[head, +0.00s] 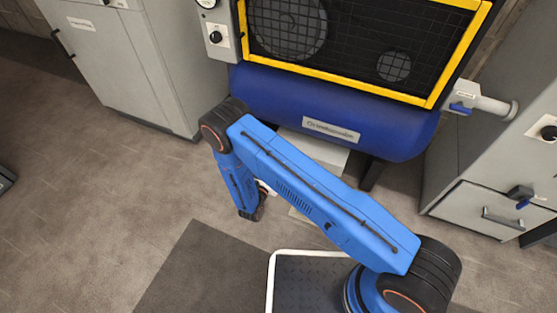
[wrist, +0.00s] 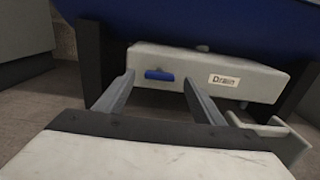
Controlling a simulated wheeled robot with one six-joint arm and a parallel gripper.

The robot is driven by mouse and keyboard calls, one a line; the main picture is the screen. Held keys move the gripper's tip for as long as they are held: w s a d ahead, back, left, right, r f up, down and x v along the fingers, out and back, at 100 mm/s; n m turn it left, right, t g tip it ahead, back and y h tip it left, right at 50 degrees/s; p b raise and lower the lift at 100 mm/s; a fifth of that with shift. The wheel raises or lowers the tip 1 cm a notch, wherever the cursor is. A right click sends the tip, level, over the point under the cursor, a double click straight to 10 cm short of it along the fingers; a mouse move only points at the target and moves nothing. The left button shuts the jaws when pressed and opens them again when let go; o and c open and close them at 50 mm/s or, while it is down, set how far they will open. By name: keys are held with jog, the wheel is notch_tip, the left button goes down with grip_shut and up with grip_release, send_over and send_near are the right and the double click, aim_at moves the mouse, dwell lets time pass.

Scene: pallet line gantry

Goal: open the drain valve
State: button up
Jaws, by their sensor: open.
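The drain valve shows in the wrist view as a small blue handle (wrist: 159,75) lying level on the front of a pale grey block (wrist: 210,60). A label reading "Drain" (wrist: 224,80) is to its right. The block sits under a blue tank (wrist: 200,18); in the head view the block (head: 325,152) is partly hidden by my arm. My gripper (wrist: 160,82) is open and empty, its two grey fingers pointing at the block, one on each side of the handle in the picture. I cannot tell how much gap is left. In the head view my gripper is mostly hidden behind my arm.
The blue tank (head: 330,112) stands on dark legs (head: 370,174) below a yellow-framed mesh guard (head: 330,72). A grey cabinet (head: 130,70) is at left.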

jog(key=shift+x, duration=1.7)
jog(key=shift+c, duration=0.2)
jog(key=c, duration=1)
jog(key=shift+m, duration=0.4)
jog(key=shift+s+d+f+m, duration=0.1)
jog(key=shift+m, duration=2.75)
jog(key=shift+d+f+m, duration=0.1)
jog(key=shift+m, duration=2.7)
jog(key=shift+s+d+f+m, duration=0.1)
jog(key=shift+m, duration=2.75)
